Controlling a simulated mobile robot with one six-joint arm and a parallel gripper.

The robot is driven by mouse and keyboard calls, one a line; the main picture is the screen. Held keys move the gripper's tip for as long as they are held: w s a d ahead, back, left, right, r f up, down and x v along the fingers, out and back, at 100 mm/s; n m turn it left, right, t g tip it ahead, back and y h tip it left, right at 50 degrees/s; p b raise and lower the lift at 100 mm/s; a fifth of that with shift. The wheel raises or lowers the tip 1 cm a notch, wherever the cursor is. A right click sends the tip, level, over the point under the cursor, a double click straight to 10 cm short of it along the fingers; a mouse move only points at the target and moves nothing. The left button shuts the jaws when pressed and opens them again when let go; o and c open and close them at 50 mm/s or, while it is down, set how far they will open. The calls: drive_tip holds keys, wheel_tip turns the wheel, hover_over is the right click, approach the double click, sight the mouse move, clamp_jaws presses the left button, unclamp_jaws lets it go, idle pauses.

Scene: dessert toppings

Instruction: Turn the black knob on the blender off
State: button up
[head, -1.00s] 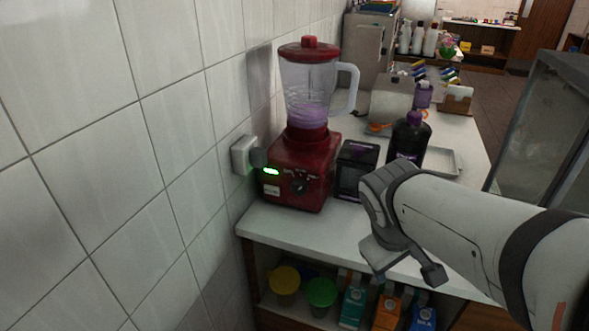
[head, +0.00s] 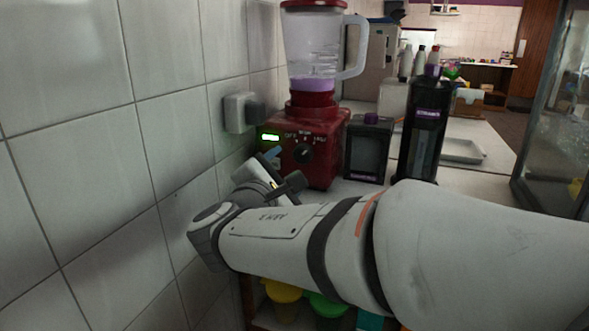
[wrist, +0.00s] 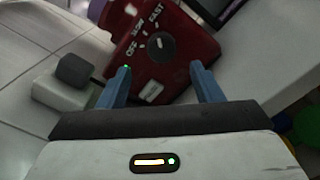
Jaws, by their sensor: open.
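The red blender (head: 325,165) stands on the white counter against the tiled wall, with purple liquid low in its clear jug (head: 315,60). The black knob (head: 304,153) is on its front, below the labels OFF, SLOW and FAST. In the wrist view the knob (wrist: 161,46) has a pale pointer mark; I cannot tell which label it points at. A green light (head: 270,137) glows beside it. My gripper (wrist: 160,82) is open, its blue fingers apart and empty, facing the blender front short of the knob. In the head view the gripper (head: 277,170) is just left of and below the knob.
A wall socket with plug (head: 240,112) is left of the blender, close to my gripper. A black container (head: 368,150) and a tall dark bottle (head: 425,125) stand to its right. Yellow and green tubs (head: 283,291) sit on the shelf below.

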sight(300, 156)
drive_tip(key=b+x, duration=0.1)
drive_tip(key=x, duration=0.5)
drive_tip(key=shift+w+d, duration=0.2)
drive_tip(key=shift+w, duration=0.05)
